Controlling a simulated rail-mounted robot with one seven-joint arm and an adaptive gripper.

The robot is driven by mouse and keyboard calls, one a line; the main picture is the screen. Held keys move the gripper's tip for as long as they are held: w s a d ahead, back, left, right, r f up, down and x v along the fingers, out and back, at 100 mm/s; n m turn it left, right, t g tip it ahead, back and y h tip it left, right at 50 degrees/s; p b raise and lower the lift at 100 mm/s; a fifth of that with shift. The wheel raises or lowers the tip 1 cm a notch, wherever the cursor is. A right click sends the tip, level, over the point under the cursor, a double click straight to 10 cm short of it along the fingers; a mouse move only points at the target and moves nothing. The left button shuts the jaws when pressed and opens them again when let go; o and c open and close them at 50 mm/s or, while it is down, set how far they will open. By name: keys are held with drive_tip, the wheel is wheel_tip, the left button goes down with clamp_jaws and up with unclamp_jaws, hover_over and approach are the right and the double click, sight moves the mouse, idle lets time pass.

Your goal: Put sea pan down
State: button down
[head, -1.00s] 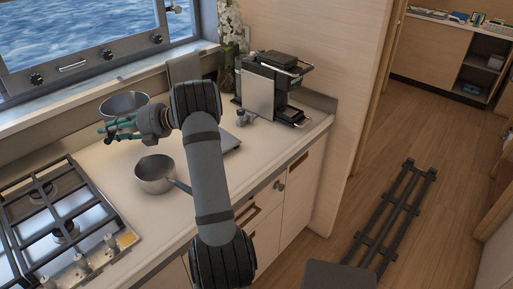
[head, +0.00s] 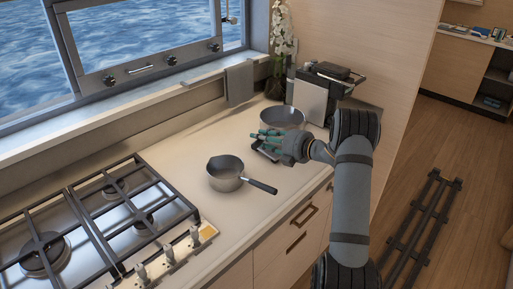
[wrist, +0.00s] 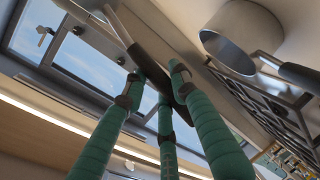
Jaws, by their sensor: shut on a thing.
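A wide metal pan (head: 290,112) is at the back right of the counter in the head view, in front of the towel and orchid. My gripper (head: 268,140) is in front of it. The wrist view shows its green fingers (wrist: 163,95) shut around a dark handle (wrist: 150,58) with a metal rod at its end. The pan's bowl is not clear in the wrist view. I cannot tell whether the pan touches the counter or hangs just above it. A smaller saucepan (head: 226,183) with a dark handle stands on the counter to the left; it also shows in the wrist view (wrist: 240,32).
A gas hob (head: 110,225) fills the left of the counter. A black machine (head: 320,90) stands at the back right, against the wall. A dark flat device lies partly hidden under my gripper. Counter (head: 190,150) is clear around the saucepan. A window is behind.

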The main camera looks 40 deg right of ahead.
drive_tip(key=f, duration=0.1)
drive_tip(key=w+a+f+p, duration=0.1)
drive_tip(key=f, duration=0.1)
drive_tip(key=w+f+p, duration=0.1)
drive_tip(key=f, duration=0.1)
drive_tip(key=shift+a+f, duration=0.15)
drive_tip(key=shift+a, duration=0.15)
drive_tip(key=shift+f+b, duration=0.25)
drive_tip(key=shift+b, duration=0.1)
drive_tip(key=c, duration=1.4)
unclamp_jaws()
drive_tip(key=shift+s, duration=0.15)
